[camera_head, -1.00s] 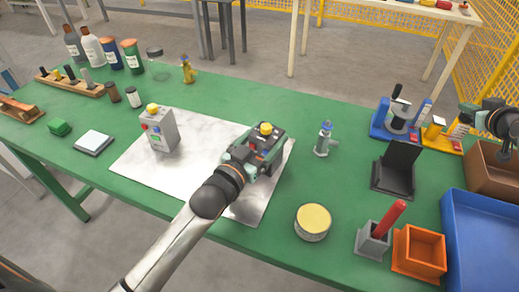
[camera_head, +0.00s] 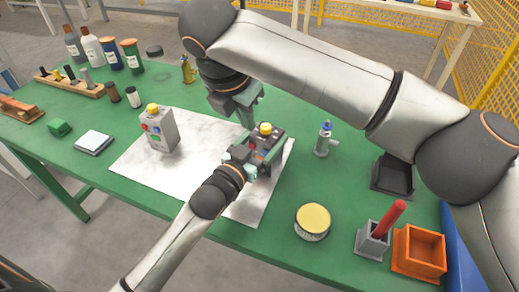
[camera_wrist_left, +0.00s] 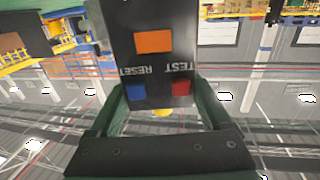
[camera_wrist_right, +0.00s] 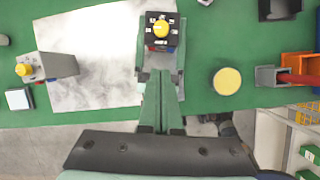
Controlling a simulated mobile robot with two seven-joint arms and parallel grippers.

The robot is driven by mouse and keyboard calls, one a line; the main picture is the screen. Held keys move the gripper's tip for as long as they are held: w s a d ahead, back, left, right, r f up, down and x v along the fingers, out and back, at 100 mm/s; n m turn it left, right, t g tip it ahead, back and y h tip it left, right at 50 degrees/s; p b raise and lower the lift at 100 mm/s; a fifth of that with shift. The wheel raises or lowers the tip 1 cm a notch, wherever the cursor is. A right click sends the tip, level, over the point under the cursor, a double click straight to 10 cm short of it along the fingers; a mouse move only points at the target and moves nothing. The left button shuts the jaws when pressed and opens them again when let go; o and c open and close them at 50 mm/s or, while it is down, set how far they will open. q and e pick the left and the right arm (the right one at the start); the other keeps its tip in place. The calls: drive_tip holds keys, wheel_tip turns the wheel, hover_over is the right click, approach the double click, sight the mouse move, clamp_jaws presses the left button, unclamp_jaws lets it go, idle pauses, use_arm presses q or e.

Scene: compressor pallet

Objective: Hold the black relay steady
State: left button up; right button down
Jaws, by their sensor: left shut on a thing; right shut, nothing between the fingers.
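The black relay (camera_head: 275,137) has a yellow knob on top and stands upright over the right part of the pale metal sheet (camera_head: 205,140). My left gripper (camera_head: 262,154) is shut on the relay, one finger on each side. My right gripper (camera_head: 248,122) is shut and empty, pointing down just beside the relay. In the right wrist view its closed fingers (camera_wrist_right: 160,80) lie near the relay (camera_wrist_right: 162,32); I cannot tell whether they touch.
A grey button box (camera_head: 159,132) stands on the sheet to the left. A yellow-lidded tin (camera_head: 313,221), a small metal valve-like part (camera_head: 324,140), a grey holder with a red handle (camera_head: 375,240) and an orange bin (camera_head: 420,250) are to the right. My right arm hides the back right.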

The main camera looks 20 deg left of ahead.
sight(266, 153)
drive_tip(key=shift+s+d+f+h, duration=0.4)
drive_tip(key=shift+s+f, duration=0.15)
drive_tip(key=shift+s, duration=0.1)
drive_tip(key=x, duration=1)
drive_tip(key=shift+s, duration=0.1)
